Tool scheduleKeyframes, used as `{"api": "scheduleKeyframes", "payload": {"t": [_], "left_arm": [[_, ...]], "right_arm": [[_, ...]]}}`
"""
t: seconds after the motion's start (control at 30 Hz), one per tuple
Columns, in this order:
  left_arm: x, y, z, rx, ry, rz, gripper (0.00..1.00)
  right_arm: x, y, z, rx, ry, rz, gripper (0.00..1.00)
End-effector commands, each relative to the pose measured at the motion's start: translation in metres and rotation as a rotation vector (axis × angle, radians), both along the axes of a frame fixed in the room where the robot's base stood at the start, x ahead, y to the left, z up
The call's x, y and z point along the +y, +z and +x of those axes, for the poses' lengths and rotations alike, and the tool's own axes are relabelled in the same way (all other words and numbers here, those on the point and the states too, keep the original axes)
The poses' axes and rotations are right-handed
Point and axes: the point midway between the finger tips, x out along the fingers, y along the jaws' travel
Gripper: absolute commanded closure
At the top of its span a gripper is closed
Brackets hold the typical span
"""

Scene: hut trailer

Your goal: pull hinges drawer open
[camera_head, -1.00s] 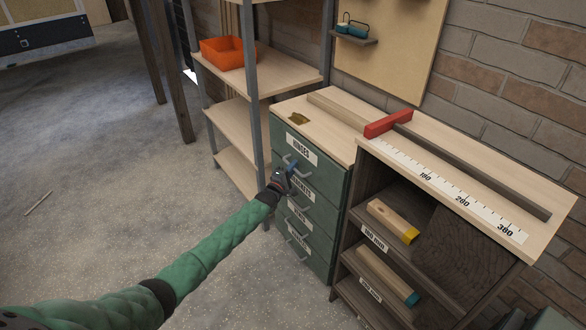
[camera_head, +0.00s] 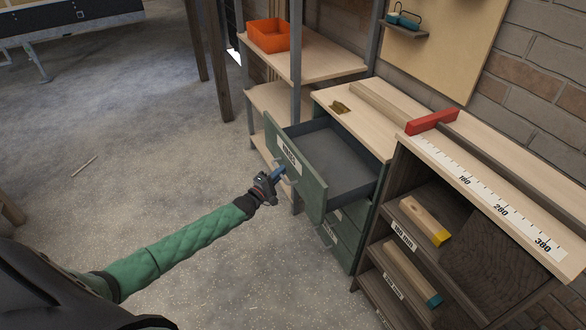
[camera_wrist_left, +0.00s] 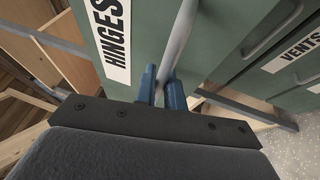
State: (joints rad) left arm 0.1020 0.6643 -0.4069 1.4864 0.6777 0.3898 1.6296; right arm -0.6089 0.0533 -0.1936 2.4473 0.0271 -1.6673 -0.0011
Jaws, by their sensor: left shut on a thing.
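The hinges drawer (camera_head: 302,178) is the top drawer of a green cabinet and stands pulled well out. Its grey inside (camera_head: 338,158) looks empty. My left gripper (camera_head: 277,174) is at the drawer's front, shut on its handle. In the left wrist view the blue fingers of my left gripper (camera_wrist_left: 161,90) close around the grey bar handle (camera_wrist_left: 177,42), beside the white HINGES label (camera_wrist_left: 115,40). My right gripper is not in view.
The lower drawers (camera_head: 340,238) are shut; one labelled VENTS (camera_wrist_left: 295,52) shows in the wrist view. A shelf rack with an orange bin (camera_head: 268,36) stands left of the cabinet. A dark shelf unit with wood pieces (camera_head: 425,220) stands right. The floor at left is mostly clear.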

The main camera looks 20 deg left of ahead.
Motion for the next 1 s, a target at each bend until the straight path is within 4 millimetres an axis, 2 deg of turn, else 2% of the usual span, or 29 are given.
{"api": "scheduleKeyframes", "payload": {"t": [0.17, 0.53, 0.57, 0.63, 1.0], "left_arm": [[0.0068, -0.0009, -0.0098, 0.001, 0.000, -0.001, 1.00], [0.0078, -0.0010, -0.0106, 0.001, 0.000, -0.001, 1.00], [0.0078, -0.0010, -0.0106, 0.001, 0.000, -0.001, 0.83], [0.0078, -0.0009, -0.0106, 0.001, 0.000, -0.001, 0.70], [0.0085, -0.0016, -0.0129, 0.001, 0.000, 0.000, 0.68]], "right_arm": [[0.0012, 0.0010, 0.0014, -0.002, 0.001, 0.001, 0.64], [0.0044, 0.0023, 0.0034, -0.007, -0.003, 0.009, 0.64], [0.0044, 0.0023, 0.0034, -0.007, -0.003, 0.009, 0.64], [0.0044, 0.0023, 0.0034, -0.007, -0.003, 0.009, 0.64], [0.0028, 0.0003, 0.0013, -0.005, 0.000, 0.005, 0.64]]}}
